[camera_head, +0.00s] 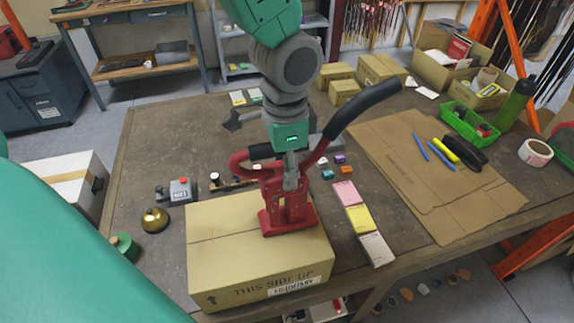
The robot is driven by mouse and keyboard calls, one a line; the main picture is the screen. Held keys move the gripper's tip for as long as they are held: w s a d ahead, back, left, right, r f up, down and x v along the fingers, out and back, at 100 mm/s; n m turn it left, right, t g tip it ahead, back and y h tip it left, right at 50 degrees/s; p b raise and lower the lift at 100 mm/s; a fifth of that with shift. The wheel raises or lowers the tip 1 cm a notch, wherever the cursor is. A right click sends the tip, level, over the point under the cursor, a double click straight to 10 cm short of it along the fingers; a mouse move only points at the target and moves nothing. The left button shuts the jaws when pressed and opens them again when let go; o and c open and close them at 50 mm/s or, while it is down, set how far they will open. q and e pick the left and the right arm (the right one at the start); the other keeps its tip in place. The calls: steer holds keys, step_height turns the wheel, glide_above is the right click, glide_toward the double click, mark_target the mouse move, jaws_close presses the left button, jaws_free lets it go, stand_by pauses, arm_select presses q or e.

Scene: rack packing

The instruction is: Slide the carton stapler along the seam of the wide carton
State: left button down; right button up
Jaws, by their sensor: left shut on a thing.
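The wide carton (215,255) is a closed brown box on the near edge of the table, with "THIS SIDE UP" printed on its front. A seam runs across its top. The carton stapler (287,215) is red with black-gripped handles, and its base rests on or just above the right part of the carton's top, over the seam line. My left gripper (291,165) is above the stapler, shut on its upper part. The arm and stapler hide part of the seam and the exact finger contact. My right gripper is not in view.
The wooden table (150,130) carries a bell (155,219) and a small grey device (180,190) left of the carton. Coloured note pads (358,218) lie to its right. Flat cardboard (400,190) with pens, a green basket (468,122) and a tape roll (535,152) are farther right.

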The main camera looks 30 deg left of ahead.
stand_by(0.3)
arm_select(q)
steer(key=c, duration=0.7)
jaws_free()
steer(key=shift+d, duration=0.1)
steer(key=shift+s, duration=0.15)
steer(key=shift+r, duration=0.3)
step_height(320, 180, up, 11)
steer(key=shift+r, duration=0.15)
